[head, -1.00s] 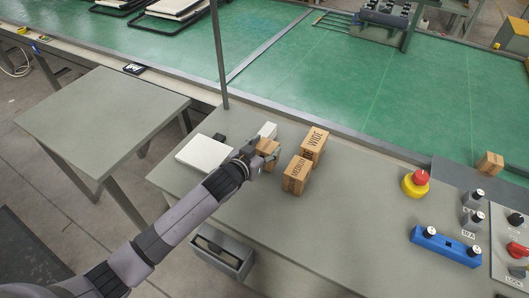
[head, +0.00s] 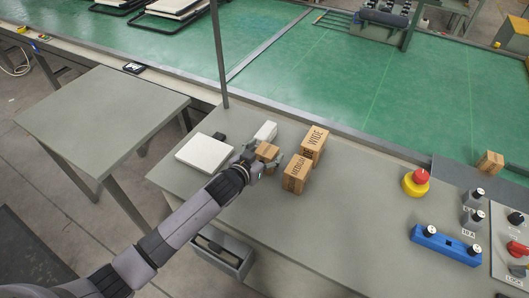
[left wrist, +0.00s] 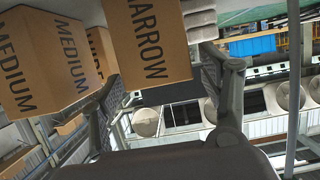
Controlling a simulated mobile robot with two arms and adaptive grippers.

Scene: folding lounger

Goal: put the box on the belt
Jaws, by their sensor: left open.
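A small brown box (head: 267,152), marked NARROW in the left wrist view (left wrist: 152,40), stands on the grey table (head: 340,215). My left gripper (head: 258,160) is open at this box. In the left wrist view its two fingers (left wrist: 165,92) are spread on either side of the box's near end; contact cannot be told. A MEDIUM box (head: 296,175) and a WIDE box (head: 314,142) stand just right of it. The green belt (head: 360,75) runs behind the table. My right gripper is out of view.
A white block (head: 265,131) and a flat white box (head: 203,154) are close by. A thin grey post (head: 219,55) rises at the table's back edge. A red-and-yellow button (head: 416,182) and a blue switch box (head: 445,245) are on the right. The table's middle is clear.

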